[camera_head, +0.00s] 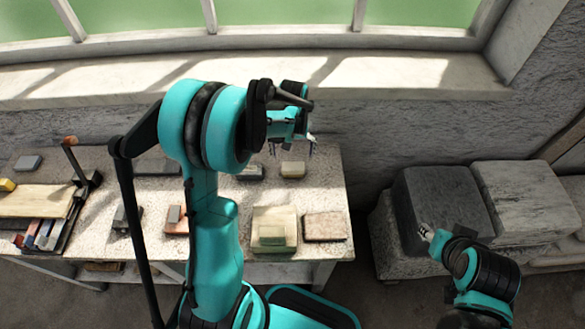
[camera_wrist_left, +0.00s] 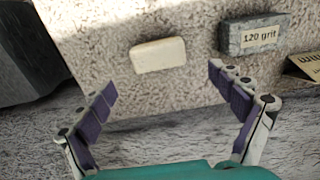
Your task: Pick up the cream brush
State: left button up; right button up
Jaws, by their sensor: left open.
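A small cream block (camera_head: 292,169), which I take for the cream brush, lies on the speckled worktable near its back right part. No bristles can be made out. It also shows in the left wrist view (camera_wrist_left: 158,55), lying flat on the surface. My left gripper (camera_head: 291,147) is open and empty, just behind and above the block in the head view. In the left wrist view its purple-padded fingers (camera_wrist_left: 162,84) are spread apart, with the block beyond the gap, not between them. My right gripper (camera_head: 425,232) is at the far right, in front of the dark stone block, away from the table.
A grey block marked "120 grit" (camera_wrist_left: 253,37) lies close beside the cream block. A green-and-cream block stack (camera_head: 273,230) and a brown slab (camera_head: 325,227) lie near the front edge. A wall with a window sill (camera_head: 390,75) rises behind. Dark stone blocks (camera_head: 443,205) stand at right.

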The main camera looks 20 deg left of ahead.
aim_at(293, 166)
pick_arm(q)
jog(key=f+b, duration=0.1)
jog(key=f, duration=0.3)
jog(key=f+b, duration=0.1)
jog(key=f, duration=0.1)
jog(key=shift+s+d+f+b, duration=0.2)
jog(key=shift+s+f+b, duration=0.1)
jog(key=shift+f, duration=0.05)
jog(key=shift+r, duration=0.1)
jog(key=shift+c, duration=0.6)
jog(key=c, duration=1.1)
